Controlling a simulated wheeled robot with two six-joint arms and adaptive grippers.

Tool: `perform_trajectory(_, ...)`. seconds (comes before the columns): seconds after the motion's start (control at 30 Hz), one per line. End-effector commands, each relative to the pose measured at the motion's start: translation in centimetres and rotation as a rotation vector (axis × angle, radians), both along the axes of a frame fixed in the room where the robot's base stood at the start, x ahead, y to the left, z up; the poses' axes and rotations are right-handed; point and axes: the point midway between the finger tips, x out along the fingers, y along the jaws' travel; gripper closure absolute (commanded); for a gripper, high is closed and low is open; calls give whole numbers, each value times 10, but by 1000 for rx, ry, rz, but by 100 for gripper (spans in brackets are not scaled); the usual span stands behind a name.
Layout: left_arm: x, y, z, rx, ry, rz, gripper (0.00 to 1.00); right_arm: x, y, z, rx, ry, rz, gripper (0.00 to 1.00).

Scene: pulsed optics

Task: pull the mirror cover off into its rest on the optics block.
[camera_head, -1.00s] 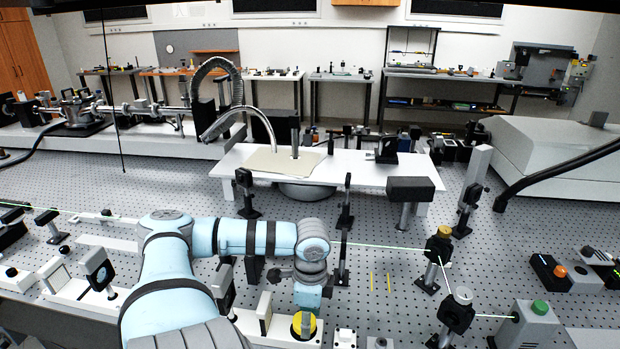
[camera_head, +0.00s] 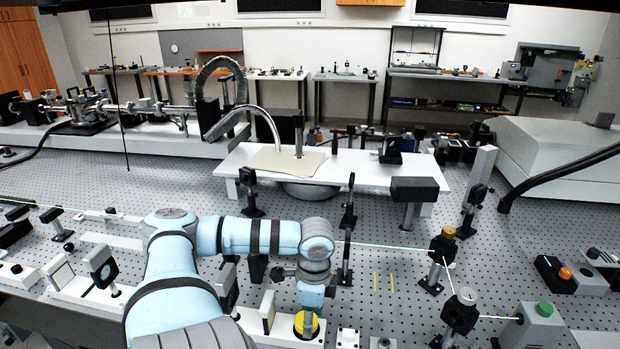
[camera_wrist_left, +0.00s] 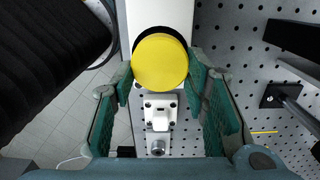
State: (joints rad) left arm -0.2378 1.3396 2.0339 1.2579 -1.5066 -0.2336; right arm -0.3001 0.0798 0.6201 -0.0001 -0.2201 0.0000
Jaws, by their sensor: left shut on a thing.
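The yellow round mirror cover (camera_head: 308,324) is at the near edge of the optics table, below my left arm's wrist. In the left wrist view the cover (camera_wrist_left: 160,62) sits between the two green-padded fingers of my left gripper (camera_wrist_left: 160,74), which is shut on it. A black round edge shows behind the cover's top; whether cover and mirror still touch is hidden. The white optics block (camera_wrist_left: 150,14) runs under the cover. I cannot make out the cover's rest with certainty. My right gripper is in neither view.
A small white fitting (camera_wrist_left: 158,115) and a grey knob (camera_wrist_left: 157,147) stand beside the cover. Mirror posts (camera_head: 442,250) with a green beam stand to the right. A black post mount (camera_head: 347,240) is close to my wrist.

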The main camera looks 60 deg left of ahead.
Motion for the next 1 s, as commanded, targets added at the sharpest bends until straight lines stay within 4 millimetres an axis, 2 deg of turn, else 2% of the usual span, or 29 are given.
perform_trajectory(0.8, -5, 3, -20, 11, 21, 1, 99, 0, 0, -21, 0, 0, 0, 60)
perform_trajectory(0.83, -6, 3, -18, 11, 23, 2, 54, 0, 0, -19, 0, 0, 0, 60)
perform_trajectory(0.93, -4, 2, -17, 8, 18, 1, 38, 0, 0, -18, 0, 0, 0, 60)
perform_trajectory(1.0, -2, 1, -18, 4, 8, 0, 35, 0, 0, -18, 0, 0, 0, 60)
